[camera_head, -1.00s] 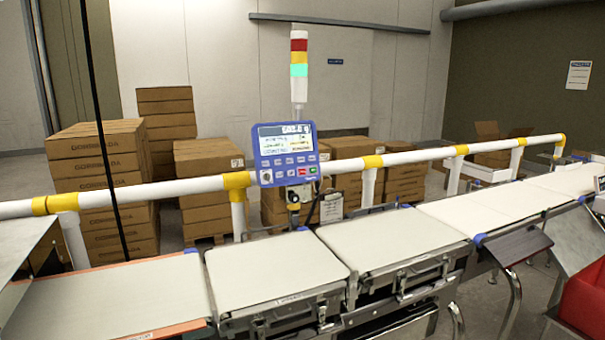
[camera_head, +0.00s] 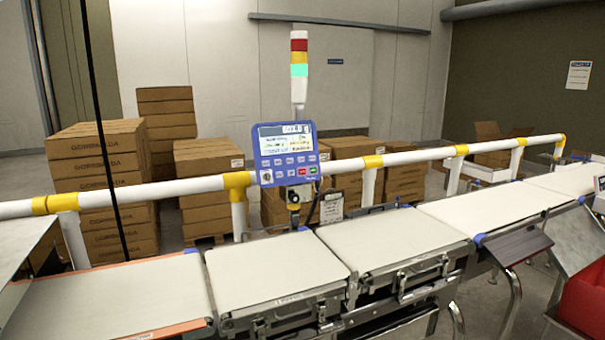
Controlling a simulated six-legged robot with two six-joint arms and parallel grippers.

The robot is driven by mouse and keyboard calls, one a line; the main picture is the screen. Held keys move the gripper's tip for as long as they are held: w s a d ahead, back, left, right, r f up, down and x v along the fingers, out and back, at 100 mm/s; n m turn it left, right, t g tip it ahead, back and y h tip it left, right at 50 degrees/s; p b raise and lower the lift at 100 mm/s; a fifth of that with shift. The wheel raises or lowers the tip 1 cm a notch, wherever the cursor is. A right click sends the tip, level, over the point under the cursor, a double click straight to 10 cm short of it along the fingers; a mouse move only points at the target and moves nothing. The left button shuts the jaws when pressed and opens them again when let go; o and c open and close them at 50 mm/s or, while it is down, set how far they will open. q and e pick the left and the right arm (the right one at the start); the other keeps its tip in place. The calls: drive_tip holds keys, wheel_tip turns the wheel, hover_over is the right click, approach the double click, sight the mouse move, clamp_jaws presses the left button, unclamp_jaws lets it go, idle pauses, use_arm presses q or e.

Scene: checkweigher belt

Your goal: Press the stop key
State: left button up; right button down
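The blue control panel (camera_head: 288,152) stands behind the belt at the middle of the view, with a lit display (camera_head: 286,138) in its upper half. Below the display are rows of small keys. A small red key (camera_head: 302,171) sits at the lower right, beside a green key (camera_head: 312,170). The key labels are too small to read, so I cannot confirm which is the stop key. Neither of my grippers shows in the view.
White conveyor sections (camera_head: 272,266) run across the front. A white and yellow rail (camera_head: 140,191) passes behind them at panel height. A signal tower (camera_head: 299,67) glows green above the panel. Stacked cartons (camera_head: 97,160) stand behind. A red bin (camera_head: 585,300) is at lower right.

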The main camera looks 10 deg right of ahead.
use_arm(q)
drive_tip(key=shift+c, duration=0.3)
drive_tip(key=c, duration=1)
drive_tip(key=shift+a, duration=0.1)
